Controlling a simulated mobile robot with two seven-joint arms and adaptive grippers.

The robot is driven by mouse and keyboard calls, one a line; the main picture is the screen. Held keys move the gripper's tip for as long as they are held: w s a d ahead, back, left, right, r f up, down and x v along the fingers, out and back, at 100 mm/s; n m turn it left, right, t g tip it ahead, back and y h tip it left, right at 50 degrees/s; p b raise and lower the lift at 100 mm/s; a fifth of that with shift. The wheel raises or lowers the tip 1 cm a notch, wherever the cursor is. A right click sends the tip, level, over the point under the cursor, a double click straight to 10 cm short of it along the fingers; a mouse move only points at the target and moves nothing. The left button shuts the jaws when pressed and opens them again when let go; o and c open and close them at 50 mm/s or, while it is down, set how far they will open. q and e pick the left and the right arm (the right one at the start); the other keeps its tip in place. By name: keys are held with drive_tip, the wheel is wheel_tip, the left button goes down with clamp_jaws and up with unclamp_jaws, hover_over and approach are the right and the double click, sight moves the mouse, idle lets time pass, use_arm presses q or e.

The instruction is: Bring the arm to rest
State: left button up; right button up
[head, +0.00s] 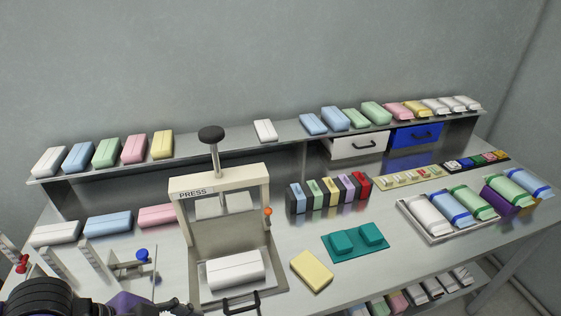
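A dark part of my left arm (45,298) shows at the bottom left corner. The dark end that I take for my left gripper (168,306) is cut off by the bottom edge, left of the press, and I cannot tell whether it is open or shut. A purple part shows between the two. My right arm and gripper are not in view. The cream press (184,222) stands upright with its black knob on top. A white block (235,270) lies on its base.
A fixture with a blue knob (141,255) stands left of the press. A yellow block (311,271) and a teal holder (355,242) lie right of it. A tray (445,236) of wrapped blocks is farther right. A shelf (230,155) with coloured blocks runs along the back.

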use_arm(q)
drive_tip(key=s+a+f+n+y, duration=0.3)
drive_tip(key=s+f+n, duration=0.4)
drive_tip(key=s+f, duration=0.45)
drive_tip(key=s+a+f+n+g+y, duration=0.1)
drive_tip(key=s+a+f+n+y, duration=0.15)
drive_tip(key=s, duration=0.35)
drive_tip(key=s+a+f+n+g+y, duration=0.1)
drive_tip(key=s+f+n, duration=0.1)
drive_tip(key=s+n, duration=0.3)
drive_tip(key=w+d+f+t+p, duration=0.2)
drive_tip(key=w+t, duration=0.2)
drive_tip(key=w, duration=0.2)
drive_tip(key=w+d+f+m+t+p, duration=0.1)
drive_tip(key=w+f+t+p, duration=0.1)
drive_tip(key=w, duration=0.4)
drive_tip(key=t+h+p, duration=0.1)
drive_tip(key=t, duration=0.1)
drive_tip(key=shift+d+f+t, duration=0.3)
drive_tip(key=shift+d+f, duration=0.05)
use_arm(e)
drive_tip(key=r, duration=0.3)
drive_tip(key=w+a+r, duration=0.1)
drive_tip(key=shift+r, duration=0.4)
use_arm(q)
drive_tip(key=shift+c, duration=0.3)
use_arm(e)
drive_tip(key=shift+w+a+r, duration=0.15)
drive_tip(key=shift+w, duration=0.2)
